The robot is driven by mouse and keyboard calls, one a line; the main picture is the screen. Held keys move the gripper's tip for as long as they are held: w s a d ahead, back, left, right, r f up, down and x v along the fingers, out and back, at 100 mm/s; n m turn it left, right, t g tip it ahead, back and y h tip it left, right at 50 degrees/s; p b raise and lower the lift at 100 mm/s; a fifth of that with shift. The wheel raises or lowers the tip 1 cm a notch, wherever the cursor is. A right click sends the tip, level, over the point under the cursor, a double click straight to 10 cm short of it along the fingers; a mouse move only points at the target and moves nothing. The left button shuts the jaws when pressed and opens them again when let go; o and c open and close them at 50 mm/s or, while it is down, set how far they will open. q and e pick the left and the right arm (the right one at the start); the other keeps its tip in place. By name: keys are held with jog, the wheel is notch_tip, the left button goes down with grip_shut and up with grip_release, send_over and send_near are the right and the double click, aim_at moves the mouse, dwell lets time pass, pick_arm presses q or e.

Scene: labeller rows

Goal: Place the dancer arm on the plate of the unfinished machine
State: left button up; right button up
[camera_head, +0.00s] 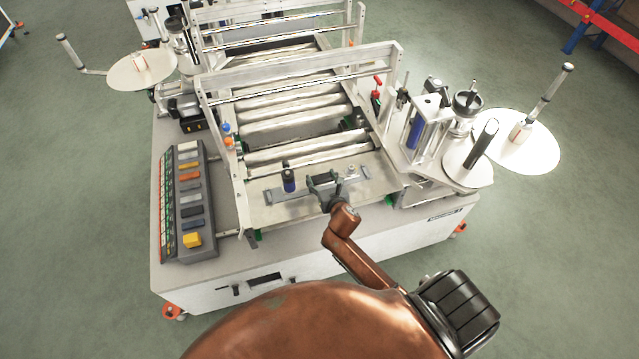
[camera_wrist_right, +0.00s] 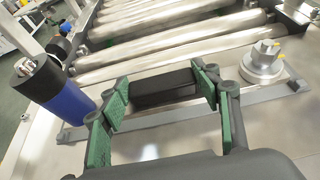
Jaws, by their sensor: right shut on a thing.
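The dancer arm is a flat grey bar (camera_head: 330,188) with a blue roller (camera_head: 289,180) at its left end and a silver hub (camera_head: 352,172) at its right end. It lies on or just above the bare metal plate (camera_head: 290,212) at the front of the near machine; I cannot tell if it touches. My right gripper (camera_head: 323,180) reaches over its middle. In the right wrist view the green-padded fingers (camera_wrist_right: 163,92) are shut on a black block (camera_wrist_right: 163,88), which seems to be the arm's grip. The block hides part of the bar (camera_wrist_right: 180,117). My left gripper is not in view.
A grey rack of coloured blocks (camera_head: 190,205) is at the left. A labelling unit with white discs (camera_head: 515,140) is at the right. Another disc (camera_head: 140,70) is at the back left.

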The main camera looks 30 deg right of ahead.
jog(key=shift+w+f, duration=0.95)
jog(key=shift+w, duration=0.05)
jog(key=shift+f+b, duration=0.35)
jog(key=shift+f, duration=1.05)
jog(key=o, duration=1.7)
jog(key=shift+s+f, duration=0.15)
jog(key=shift+f, duration=0.05)
jog(key=v, duration=1.2)
jog(key=shift+p, duration=0.35)
jog(key=shift+d, duration=0.1)
